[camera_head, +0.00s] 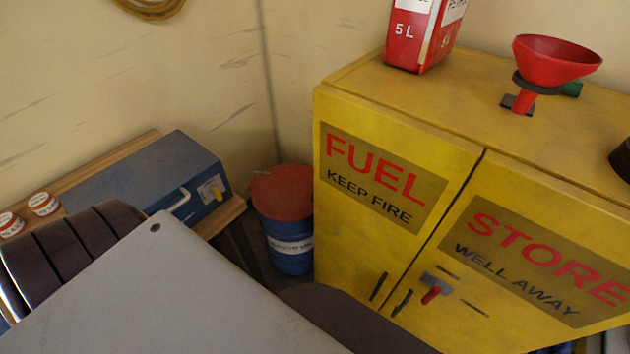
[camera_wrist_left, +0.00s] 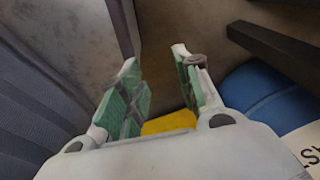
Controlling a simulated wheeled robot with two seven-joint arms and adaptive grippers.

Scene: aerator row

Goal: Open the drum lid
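The blue drum (camera_head: 290,258) stands on the floor between the workbench and the yellow cabinet in the head view. Its red lid (camera_head: 284,190) lies across its top, with a small pale piece at the far left edge. In the left wrist view, the blue drum's side (camera_wrist_left: 262,98) shows at the right, beside my left gripper; its lid is not seen there. My left gripper (camera_wrist_left: 160,78) is open, with green pads apart and nothing between them. It is not seen in the head view. My right gripper is in neither view.
The yellow fuel cabinet (camera_head: 400,260) stands close right of the drum, carrying a red can (camera_head: 422,35) and a red funnel (camera_head: 545,65). The wooden bench (camera_head: 228,215) with a blue-grey box (camera_head: 150,180) and two small tins is left of the drum.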

